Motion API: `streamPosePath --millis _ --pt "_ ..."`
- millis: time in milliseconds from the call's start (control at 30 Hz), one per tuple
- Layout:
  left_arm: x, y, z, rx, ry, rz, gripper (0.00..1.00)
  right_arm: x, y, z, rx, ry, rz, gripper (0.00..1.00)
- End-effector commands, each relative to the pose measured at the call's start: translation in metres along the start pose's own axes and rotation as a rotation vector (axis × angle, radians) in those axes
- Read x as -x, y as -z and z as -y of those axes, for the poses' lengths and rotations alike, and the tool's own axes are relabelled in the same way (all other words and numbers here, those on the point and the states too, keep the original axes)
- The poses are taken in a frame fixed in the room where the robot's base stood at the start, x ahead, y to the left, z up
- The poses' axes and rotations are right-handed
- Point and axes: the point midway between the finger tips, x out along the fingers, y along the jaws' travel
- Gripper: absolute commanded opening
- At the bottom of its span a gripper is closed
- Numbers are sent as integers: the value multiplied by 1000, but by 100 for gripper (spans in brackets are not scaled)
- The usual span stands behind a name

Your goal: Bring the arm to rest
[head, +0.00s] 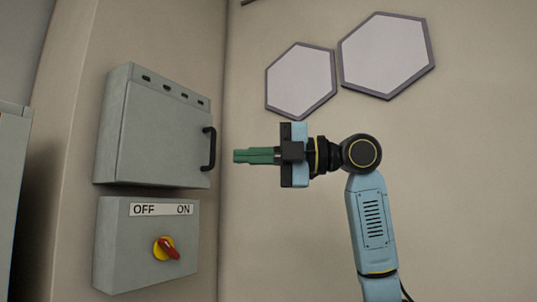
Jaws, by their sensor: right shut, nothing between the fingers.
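My right arm comes up from the lower right, with a light blue forearm and a black wrist bent to the left. My right gripper (236,156) has green fingers that lie together, pointing left, with nothing between them. It is to the right of the black handle (208,149) of a grey wall cabinet (152,130), and appears apart from it. My left gripper is not in view.
Below the cabinet is a grey switch box (118,240) labelled OFF and ON, with a red knob (170,249) on a yellow disc. Two hexagonal panels (301,80) (386,55) hang on the beige wall. Another grey box (10,170) stands at the left edge.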

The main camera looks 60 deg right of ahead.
Motion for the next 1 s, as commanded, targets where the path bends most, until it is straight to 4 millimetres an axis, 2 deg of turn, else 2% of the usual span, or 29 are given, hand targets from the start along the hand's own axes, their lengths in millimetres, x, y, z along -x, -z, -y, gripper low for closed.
streamPosePath --millis 100,367,467,567,667,767,867,967,1000 --pt "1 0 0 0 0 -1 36 -8 6 0 1 0 -11 0" --pt "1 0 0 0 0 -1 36 -11 6 1 -4 0 -12 0" --pt "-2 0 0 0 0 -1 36 -25 -6 10 -56 6 -6 0" --pt "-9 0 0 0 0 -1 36 -58 -34 34 -178 17 14 0" --pt "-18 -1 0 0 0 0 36 -104 -72 77 -346 35 57 0" --pt "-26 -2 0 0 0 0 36 -147 -108 131 -510 59 119 0" --pt "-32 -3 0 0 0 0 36 -183 -138 192 -652 85 187 0" --pt "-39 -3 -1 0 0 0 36 -213 -161 260 -777 116 262 0" --pt "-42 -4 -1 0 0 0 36 -223 -169 288 -822 128 292 0"
